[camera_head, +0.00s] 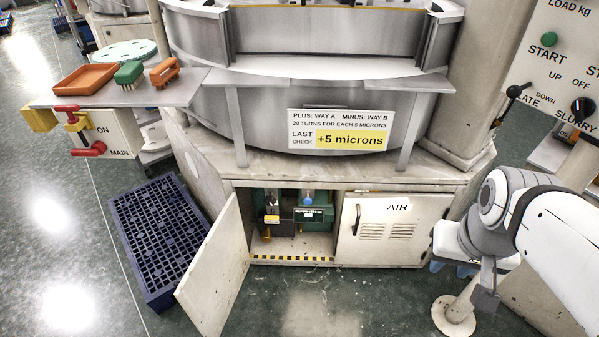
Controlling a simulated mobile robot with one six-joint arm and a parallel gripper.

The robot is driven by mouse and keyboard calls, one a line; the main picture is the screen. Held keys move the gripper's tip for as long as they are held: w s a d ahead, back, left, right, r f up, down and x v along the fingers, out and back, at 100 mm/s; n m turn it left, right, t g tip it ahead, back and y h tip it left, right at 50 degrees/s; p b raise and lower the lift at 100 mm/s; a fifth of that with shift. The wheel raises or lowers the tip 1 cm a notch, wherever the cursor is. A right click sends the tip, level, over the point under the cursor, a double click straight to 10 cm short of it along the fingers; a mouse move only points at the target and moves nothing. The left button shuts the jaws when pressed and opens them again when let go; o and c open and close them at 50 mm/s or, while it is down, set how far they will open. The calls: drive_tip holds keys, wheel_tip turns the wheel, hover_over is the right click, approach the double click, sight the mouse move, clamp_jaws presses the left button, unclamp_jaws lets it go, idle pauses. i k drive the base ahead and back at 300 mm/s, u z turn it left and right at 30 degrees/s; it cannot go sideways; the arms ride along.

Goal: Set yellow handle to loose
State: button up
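The left cabinet door (216,270) stands open towards me; the AIR door (395,230) is shut. A dark blue grate (157,235) lies left. A post (455,312) stands by my arm. Floor before the cabinet is clear.

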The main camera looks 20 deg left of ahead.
sight(267, 217)
drive_tip(key=z, duration=2)
drive_tip(key=k, duration=2.8)
drive_tip(key=u, duration=1.85)
drive_tip(key=i, duration=1)
drive_tip(key=z, duration=0.05)
